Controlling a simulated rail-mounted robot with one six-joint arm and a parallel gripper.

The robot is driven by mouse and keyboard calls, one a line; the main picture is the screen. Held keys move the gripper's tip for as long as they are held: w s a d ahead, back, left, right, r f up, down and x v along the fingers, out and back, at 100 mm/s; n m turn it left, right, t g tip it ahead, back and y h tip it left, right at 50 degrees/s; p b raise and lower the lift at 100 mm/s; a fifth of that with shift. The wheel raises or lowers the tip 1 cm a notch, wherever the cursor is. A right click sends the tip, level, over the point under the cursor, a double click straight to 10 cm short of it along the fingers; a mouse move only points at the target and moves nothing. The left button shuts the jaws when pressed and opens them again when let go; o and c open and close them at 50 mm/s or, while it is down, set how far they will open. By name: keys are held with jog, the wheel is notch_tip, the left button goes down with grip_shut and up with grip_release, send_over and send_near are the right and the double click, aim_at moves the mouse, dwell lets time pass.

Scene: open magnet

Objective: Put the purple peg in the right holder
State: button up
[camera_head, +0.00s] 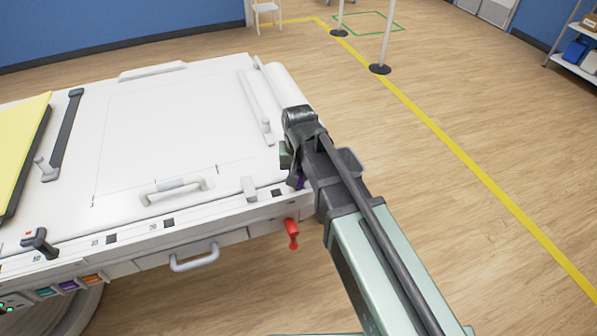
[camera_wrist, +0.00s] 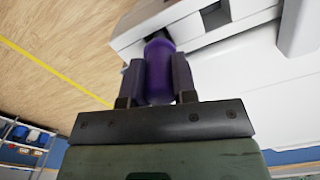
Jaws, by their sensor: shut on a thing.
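The purple peg (camera_wrist: 159,75) is between the two fingers of my gripper (camera_wrist: 158,66) in the wrist view. The gripper is shut on it. The peg's far end meets a dark patch at the white table's edge; I cannot tell whether it is in a hole or only above it. In the head view a sliver of the peg (camera_head: 300,181) shows beside my gripper at the table's front right corner. Dark square openings line the front rail (camera_head: 140,231); one opening (camera_head: 276,193) is just left of the peg. Which one is the right holder is not clear.
A red lever (camera_head: 292,233) hangs below the rail, close to my gripper. A white handle (camera_head: 178,190) and a small upright block (camera_head: 249,188) stand on the white table (camera_head: 170,120). Coloured tabs (camera_head: 68,286) sit at lower left.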

jog(key=shift+f+b, duration=0.7)
jog(key=shift+f, duration=0.1)
jog(key=o, duration=1)
jog(key=shift+r, duration=0.15)
